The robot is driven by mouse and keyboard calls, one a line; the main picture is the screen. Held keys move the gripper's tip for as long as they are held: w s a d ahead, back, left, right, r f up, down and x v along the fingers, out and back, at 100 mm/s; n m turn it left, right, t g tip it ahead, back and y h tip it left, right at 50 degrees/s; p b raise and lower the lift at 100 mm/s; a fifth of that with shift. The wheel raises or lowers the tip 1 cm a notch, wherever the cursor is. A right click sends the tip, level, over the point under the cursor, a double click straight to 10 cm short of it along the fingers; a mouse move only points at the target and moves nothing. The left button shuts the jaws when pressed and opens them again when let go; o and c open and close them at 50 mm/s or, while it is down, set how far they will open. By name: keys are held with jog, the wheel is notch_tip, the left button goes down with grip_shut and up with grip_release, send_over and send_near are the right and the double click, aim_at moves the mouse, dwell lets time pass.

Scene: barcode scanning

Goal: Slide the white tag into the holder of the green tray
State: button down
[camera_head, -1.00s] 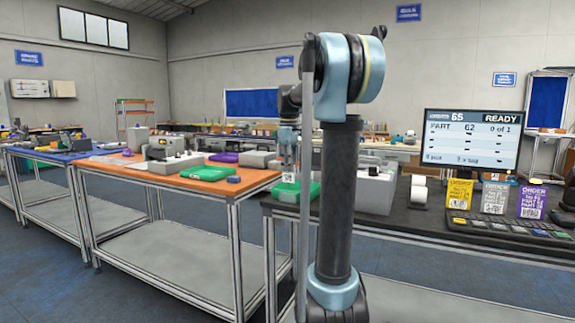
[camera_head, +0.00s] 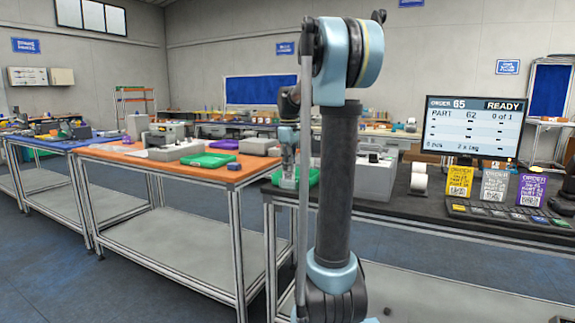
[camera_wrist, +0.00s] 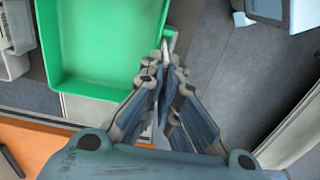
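The green tray (camera_wrist: 95,48) fills the upper left of the wrist view. In the head view, part of it (camera_head: 314,177) shows on the dark bench, partly hidden by my arm. My gripper (camera_wrist: 165,62) points down at the tray's right side, its fingers close together. A thin pale edge (camera_wrist: 168,42), apparently the white tag seen edge-on, sticks out at the fingertips beside the tray wall. I cannot tell whether it touches the holder, which is not clearly visible. In the head view my gripper (camera_head: 287,180) is small and the tag's face does not show.
An orange-topped table (camera_head: 130,151) on the left bears another green tray (camera_head: 208,160) and grey machines. The dark bench holds a grey box (camera_head: 372,180), a paper roll (camera_head: 418,178), a monitor (camera_head: 472,130), order cards (camera_head: 493,185) and a keyboard. Grey floor shows right of the gripper.

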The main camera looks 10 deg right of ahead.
jog(key=shift+f, duration=0.15)
jog(key=c, duration=1.7)
grip_release()
notch_tip(320, 180, up, 12)
jog(key=shift+w+f, duration=0.1)
